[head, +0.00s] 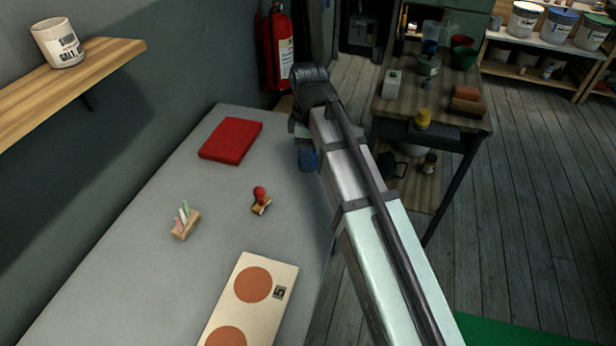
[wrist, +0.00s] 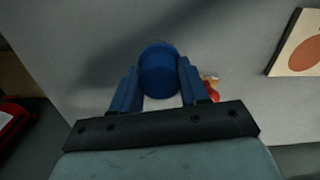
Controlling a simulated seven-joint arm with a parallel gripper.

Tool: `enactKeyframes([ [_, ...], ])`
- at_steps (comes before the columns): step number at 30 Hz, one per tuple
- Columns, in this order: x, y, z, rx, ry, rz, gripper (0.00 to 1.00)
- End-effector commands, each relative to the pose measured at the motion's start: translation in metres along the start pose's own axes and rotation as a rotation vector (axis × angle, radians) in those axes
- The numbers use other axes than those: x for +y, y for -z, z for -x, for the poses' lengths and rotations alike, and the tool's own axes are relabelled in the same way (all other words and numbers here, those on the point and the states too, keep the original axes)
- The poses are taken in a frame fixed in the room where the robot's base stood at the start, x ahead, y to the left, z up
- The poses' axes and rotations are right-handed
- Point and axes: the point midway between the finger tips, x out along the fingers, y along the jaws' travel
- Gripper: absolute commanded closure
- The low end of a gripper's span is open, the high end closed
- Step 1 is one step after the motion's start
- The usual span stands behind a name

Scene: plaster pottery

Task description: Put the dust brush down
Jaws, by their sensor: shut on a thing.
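My gripper (head: 308,160) is over the right side of the grey table (head: 130,240), right of the red pad. In the wrist view its two blue fingers (wrist: 158,78) are shut on a blue rounded piece (wrist: 158,66), which I take to be the dust brush. Only this blue part of it shows clearly; I cannot make out its bristles or whether it touches the table. In the head view my arm and gripper hide most of it.
A red pad (head: 231,140), a red-knobbed stamp (head: 260,200), a wooden holder with upright pieces (head: 184,222) and a board with orange circles (head: 262,275) lie on the table. Bare tabletop lies between them. A wooden shelf (head: 75,85) juts out at upper left.

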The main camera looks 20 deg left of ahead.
Motion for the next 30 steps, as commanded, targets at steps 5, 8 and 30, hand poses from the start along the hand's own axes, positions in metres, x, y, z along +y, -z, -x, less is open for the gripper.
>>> enactKeyframes([
  [5,-0.001,-0.001,-0.029,-0.001,0.001,0.001,0.86],
  [8,-0.001,0.0,-0.04,0.0,0.001,0.002,0.86],
  [30,0.0,0.0,-0.081,0.0,-0.001,0.003,0.86],
])
